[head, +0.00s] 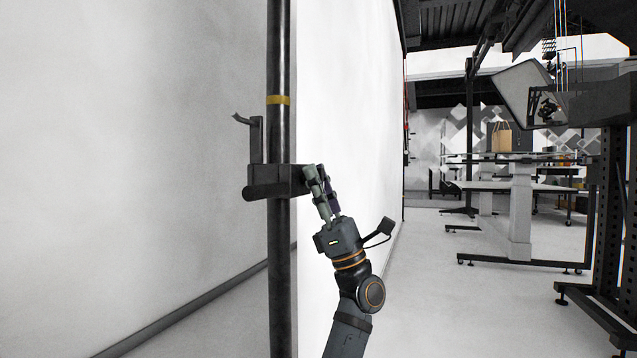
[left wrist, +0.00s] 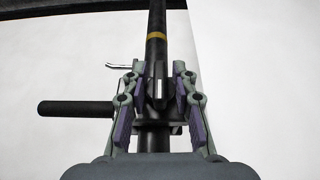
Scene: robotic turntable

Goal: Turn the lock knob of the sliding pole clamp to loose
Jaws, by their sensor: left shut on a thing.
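The sliding pole clamp (head: 262,181) is a dark block around a vertical black pole (head: 280,60). An upright bracket with a small hooked lever rises on its left. My left gripper (head: 318,175) reaches up from below right to the clamp's right side, its fingers around the lock knob. In the left wrist view the dark lock knob (left wrist: 158,88) lies between the two finger pads, in front of the pole. My left gripper (left wrist: 160,82) is shut on it there. The fingers hide most of the knob in the head view. My right gripper is not in view.
A yellow band (head: 278,100) rings the pole above the clamp. A dark cylindrical bar (left wrist: 75,108) sticks out left of the clamp in the left wrist view. A large white panel (head: 140,130) stands behind the pole. Open floor and work tables (head: 520,187) lie to the right.

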